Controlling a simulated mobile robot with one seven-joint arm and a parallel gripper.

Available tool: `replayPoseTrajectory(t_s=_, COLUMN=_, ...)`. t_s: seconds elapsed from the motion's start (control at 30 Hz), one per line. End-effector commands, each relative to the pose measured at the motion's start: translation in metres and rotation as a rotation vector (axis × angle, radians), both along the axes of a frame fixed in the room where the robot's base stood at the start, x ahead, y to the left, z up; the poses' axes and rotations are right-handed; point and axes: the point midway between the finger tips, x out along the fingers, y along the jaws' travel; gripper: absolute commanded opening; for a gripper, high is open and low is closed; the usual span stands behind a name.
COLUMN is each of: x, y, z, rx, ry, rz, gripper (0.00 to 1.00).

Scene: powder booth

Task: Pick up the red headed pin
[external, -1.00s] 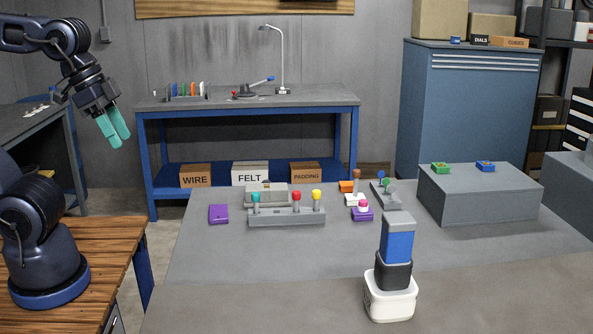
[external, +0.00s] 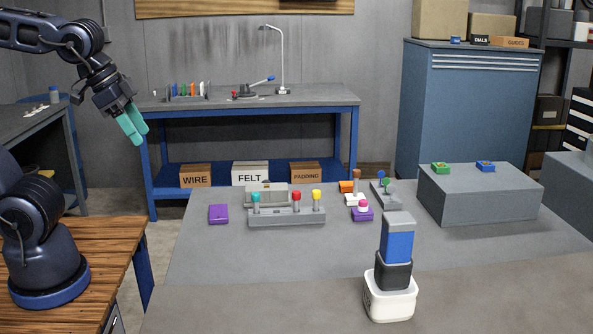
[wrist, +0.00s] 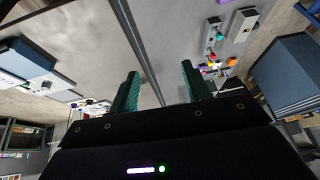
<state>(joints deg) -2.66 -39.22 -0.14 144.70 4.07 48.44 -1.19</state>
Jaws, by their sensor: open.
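The red headed pin (external: 296,196) stands upright in the grey rack (external: 288,217) on the grey table. A teal headed pin (external: 255,197) is to its left and a yellow headed pin (external: 316,195) to its right in the same rack. My gripper (external: 133,124) is high at the left, well away from the rack, with its teal fingers pointing down and to the right. In the wrist view my gripper (wrist: 160,84) shows two teal fingers spread apart with nothing between them.
A purple block (external: 218,214) lies left of the rack. Small coloured pieces, including a white and purple one (external: 362,212), sit to its right. A blue and black stack in a white container (external: 391,302) stands nearer. A grey box (external: 480,196) is at right.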

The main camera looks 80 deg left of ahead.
Motion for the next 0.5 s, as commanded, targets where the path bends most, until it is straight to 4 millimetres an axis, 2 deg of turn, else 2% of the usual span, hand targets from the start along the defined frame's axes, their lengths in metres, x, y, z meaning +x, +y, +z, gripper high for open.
replayPoseTrajectory(t_s=0.2, x=0.065, y=0.046, z=-0.008, rx=0.112, ry=-0.086, rz=0.05, gripper=0.48)
replayPoseTrajectory(t_s=0.5, x=0.143, y=0.109, z=-0.027, rx=0.229, ry=-0.206, rz=0.046, gripper=0.48)
